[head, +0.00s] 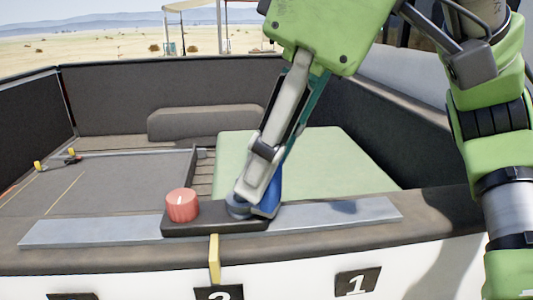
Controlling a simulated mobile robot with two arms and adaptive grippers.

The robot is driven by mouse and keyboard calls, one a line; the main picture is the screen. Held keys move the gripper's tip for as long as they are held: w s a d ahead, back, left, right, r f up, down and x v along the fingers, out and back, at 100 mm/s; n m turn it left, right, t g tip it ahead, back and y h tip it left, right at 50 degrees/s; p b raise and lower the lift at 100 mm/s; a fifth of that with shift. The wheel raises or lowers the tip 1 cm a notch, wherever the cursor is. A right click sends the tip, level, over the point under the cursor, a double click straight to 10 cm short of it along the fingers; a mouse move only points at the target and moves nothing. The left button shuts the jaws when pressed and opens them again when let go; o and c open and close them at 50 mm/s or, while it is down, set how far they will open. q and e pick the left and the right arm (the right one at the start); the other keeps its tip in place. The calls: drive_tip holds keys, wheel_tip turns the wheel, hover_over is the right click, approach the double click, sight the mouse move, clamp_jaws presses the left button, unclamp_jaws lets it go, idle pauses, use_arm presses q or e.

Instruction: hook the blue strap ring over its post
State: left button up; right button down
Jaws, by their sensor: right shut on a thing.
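My right gripper (252,203) reaches down from the top of the head view to the dark base plate (190,228) on the ledge. It is shut, with a blue piece (267,208) at its fingertips that looks like part of the blue strap ring. The fingers hide most of it, so I cannot tell whether it is around a post. A grey-blue round part (236,210) shows just left of the fingertips, partly covered. My left gripper is not in view.
A red ribbed knob (182,205) stands on the plate, left of the gripper. A yellow strip (214,258) hangs over the front edge near numbered dark labels (357,283). Behind lie a pale green panel (340,165) and a grey bed floor (110,185) with small yellow-tipped items (72,155).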

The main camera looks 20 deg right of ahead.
drive_tip(key=c, duration=1.7)
unclamp_jaws()
drive_tip(key=shift+v, duration=6)
